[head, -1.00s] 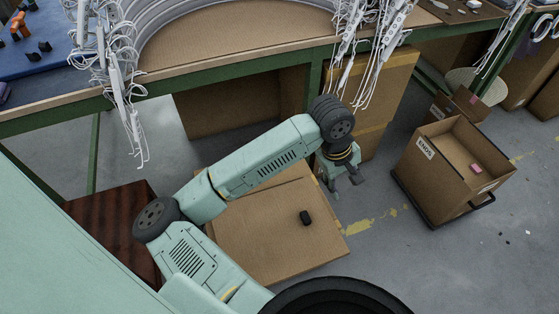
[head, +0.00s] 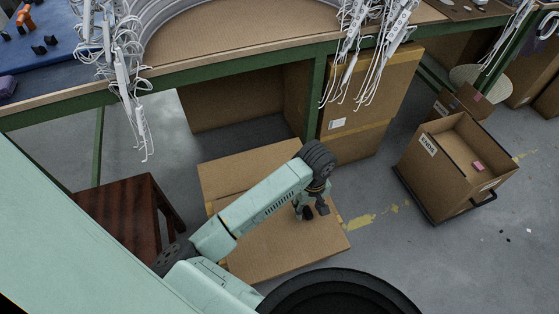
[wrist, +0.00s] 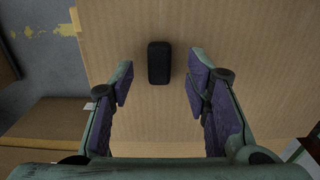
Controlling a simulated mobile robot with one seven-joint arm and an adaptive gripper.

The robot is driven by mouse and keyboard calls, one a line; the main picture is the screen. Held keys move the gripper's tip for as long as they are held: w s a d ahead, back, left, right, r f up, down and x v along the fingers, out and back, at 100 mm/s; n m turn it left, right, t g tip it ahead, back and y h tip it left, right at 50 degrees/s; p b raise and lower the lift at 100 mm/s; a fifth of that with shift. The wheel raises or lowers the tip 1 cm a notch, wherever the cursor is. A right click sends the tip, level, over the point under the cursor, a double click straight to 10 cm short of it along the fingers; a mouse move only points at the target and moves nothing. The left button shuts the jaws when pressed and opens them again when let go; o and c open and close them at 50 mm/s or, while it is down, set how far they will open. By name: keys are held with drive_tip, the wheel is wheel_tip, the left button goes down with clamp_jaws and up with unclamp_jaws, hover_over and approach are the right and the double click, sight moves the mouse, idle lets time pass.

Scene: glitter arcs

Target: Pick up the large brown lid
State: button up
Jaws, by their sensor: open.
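A broad, flat brown cardboard piece (head: 285,252) lies low beneath my arm, with a seam across it. It is the large brown thing nearest my gripper; I cannot tell if it is a separate lid or a box top. It fills much of the wrist view (wrist: 262,95). A small black rounded block (wrist: 159,63) lies on it. My gripper (head: 311,211) is open above the cardboard. In the wrist view its two purple-padded fingers (wrist: 160,75) stand either side of the block, with gaps and nothing held. My arm hides part of the cardboard in the head view.
A green-framed workbench (head: 225,62) with hanging white power strips (head: 388,45) stands behind. A tall carton (head: 365,95) is under it. An open box (head: 455,170) on a dolly stands right. A dark wooden stool (head: 120,215) is left. Grey floor is clear between cardboard and dolly.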

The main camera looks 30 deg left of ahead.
drive_tip(key=shift+f, duration=0.8)
drive_tip(key=shift+c, duration=0.2)
clamp_jaws()
